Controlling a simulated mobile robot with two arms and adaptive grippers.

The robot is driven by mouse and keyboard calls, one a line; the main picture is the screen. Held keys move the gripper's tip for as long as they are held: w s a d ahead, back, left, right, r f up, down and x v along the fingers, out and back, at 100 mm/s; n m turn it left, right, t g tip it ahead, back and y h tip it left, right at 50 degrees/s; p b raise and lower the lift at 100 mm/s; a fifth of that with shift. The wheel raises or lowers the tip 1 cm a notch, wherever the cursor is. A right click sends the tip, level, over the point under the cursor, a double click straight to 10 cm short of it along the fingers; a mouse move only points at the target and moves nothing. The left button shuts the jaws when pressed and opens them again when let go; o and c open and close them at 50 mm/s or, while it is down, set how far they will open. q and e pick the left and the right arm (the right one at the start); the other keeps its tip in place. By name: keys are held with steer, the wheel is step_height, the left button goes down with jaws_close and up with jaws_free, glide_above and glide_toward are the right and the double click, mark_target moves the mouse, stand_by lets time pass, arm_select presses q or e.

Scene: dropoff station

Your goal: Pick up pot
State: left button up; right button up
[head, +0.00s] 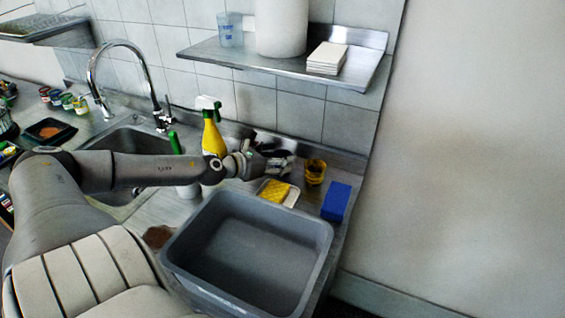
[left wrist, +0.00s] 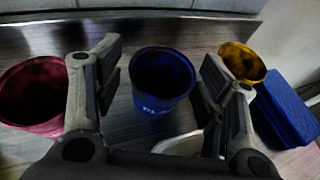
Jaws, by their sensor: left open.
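A dark blue pot (left wrist: 163,80) with white lettering stands upright between the spread fingers of my left gripper (left wrist: 162,68) in the left wrist view. Gaps show between it and both fingers. A maroon pot (left wrist: 34,94) stands left of the fingers, and a yellow pot (left wrist: 242,62) stands behind the right finger. In the head view my left gripper (head: 274,161) is over the back of the counter and hides the blue and maroon pots. The yellow pot (head: 315,172) shows to its right. My right gripper is in neither view.
A blue block (head: 336,201) lies right of the yellow pot. A yellow sponge (head: 274,190) sits on a white dish. A large grey tub (head: 322,236) stands in front, empty. A yellow spray bottle (head: 213,135) stands behind my left arm. A metal shelf (head: 280,66) hangs above.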

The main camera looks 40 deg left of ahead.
arm_select(q)
steer(key=shift+x, duration=0.85)
steer(key=shift+d, duration=0.2)
steer(key=c, duration=0.5)
